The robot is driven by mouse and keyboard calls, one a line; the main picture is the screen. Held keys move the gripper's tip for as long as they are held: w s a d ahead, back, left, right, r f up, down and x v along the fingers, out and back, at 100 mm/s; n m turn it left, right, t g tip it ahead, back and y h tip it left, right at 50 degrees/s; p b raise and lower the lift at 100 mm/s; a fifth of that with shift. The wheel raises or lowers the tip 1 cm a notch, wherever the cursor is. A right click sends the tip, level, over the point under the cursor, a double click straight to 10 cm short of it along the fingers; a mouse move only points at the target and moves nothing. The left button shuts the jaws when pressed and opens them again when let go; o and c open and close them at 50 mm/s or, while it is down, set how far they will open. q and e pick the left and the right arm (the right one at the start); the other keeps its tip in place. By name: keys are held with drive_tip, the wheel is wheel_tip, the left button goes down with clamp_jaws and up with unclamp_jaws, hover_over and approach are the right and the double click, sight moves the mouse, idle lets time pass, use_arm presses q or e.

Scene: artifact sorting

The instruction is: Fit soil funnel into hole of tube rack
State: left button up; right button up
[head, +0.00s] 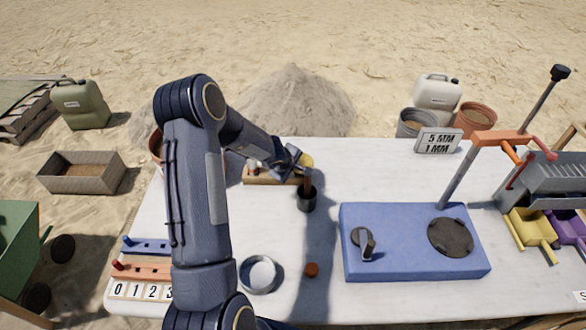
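My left arm reaches over the table from the front left. Its gripper (301,168) is at the far middle of the table, beside a wooden rack (262,180) that my forearm partly covers. A small yellow-tan piece (307,160) shows at the fingertips; I cannot tell whether it is gripped or whether it is the soil funnel. A dark cup (307,201) stands upright just in front of the gripper, with a thin brown piece above its mouth. The rack's holes are too small or hidden to make out. My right gripper is not in view.
A blue box (400,270) with a dark round plate stands right of centre. A sign (438,141) and pots stand at the back right. The table between cup and sign is clear.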

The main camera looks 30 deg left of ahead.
use_arm(q)
drive_tip(key=p+v, duration=0.2)
drive_tip(key=v, duration=0.5)
drive_tip(key=shift+s+r+p, duration=0.25)
drive_tip(key=shift+r+p, duration=0.05)
drive_tip(key=shift+r, duration=0.05)
